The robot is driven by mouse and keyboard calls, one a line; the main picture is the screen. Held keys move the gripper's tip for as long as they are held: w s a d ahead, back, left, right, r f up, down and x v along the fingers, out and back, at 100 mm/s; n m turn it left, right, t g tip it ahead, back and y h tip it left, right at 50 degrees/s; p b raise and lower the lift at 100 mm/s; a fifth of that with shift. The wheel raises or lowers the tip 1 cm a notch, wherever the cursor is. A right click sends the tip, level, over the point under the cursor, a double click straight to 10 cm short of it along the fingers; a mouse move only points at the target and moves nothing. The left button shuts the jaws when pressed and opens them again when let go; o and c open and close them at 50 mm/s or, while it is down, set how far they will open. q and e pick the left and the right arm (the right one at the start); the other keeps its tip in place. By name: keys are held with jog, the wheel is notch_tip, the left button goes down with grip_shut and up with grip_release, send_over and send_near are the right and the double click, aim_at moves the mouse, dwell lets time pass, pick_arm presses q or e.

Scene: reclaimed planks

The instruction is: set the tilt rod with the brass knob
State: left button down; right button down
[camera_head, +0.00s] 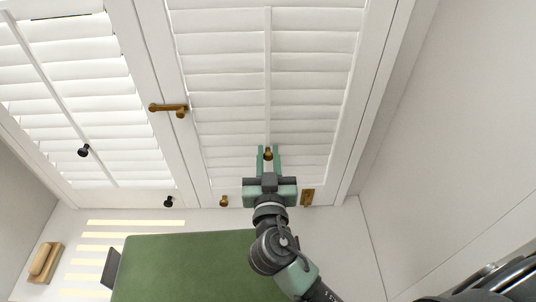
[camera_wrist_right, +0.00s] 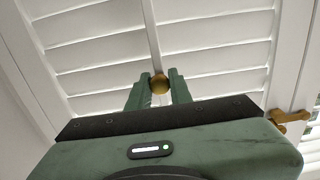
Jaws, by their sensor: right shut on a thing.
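The brass knob (camera_head: 268,154) is at the lower end of the white tilt rod (camera_head: 268,80), which runs down the middle of the right shutter panel. My right gripper (camera_head: 268,152) is shut on the brass knob, with one green finger on each side of it. In the right wrist view the brass knob (camera_wrist_right: 159,84) shows between the fingertips, and the tilt rod (camera_wrist_right: 152,40) rises above it. The louvres (camera_head: 230,100) of this panel look closed or nearly closed. My left gripper is not in view.
A brass latch (camera_head: 168,107) sits on the frame between the panels. The left panel has a black knob (camera_head: 84,150). Another black knob (camera_head: 169,201), a brass knob (camera_head: 224,201) and a brass plate (camera_head: 307,197) are along the bottom. A green surface (camera_head: 180,268) and a wooden brush-like block (camera_head: 45,262) lie below.

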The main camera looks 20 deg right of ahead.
aim_at(268, 130)
jog(key=shift+r, duration=1.3)
jog(key=c, duration=1.3)
grip_release()
jog(key=shift+o, duration=0.2)
